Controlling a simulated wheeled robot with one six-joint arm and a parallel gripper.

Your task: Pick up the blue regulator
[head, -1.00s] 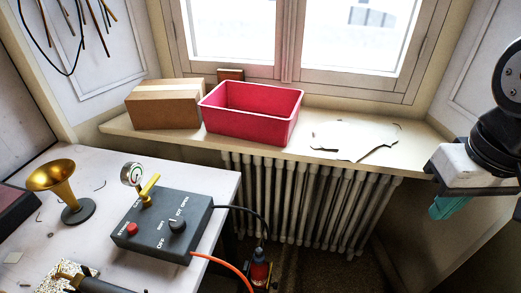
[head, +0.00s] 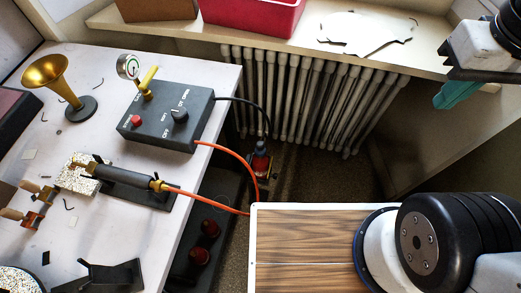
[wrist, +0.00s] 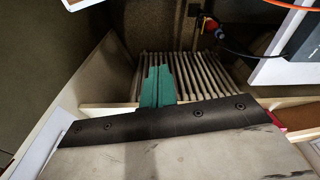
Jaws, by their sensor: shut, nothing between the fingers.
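I cannot clearly make out a regulator that is blue all over. A small red and blue fitting (head: 260,163) sits low by the radiator, between the work table and the windowsill, at the end of a black cable. It also shows near the top of the wrist view (wrist: 208,26). My gripper (head: 457,94) has teal fingers and is at the upper right of the head view, well apart from the fitting. In the wrist view my gripper (wrist: 157,72) has its fingers together with nothing between them.
The work table (head: 100,125) holds a dark control box (head: 165,117) with a gauge, a brass horn (head: 52,78) and a torch (head: 125,177). An orange hose (head: 232,160) hangs off the edge. The radiator (head: 300,100) stands under the windowsill (head: 270,35).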

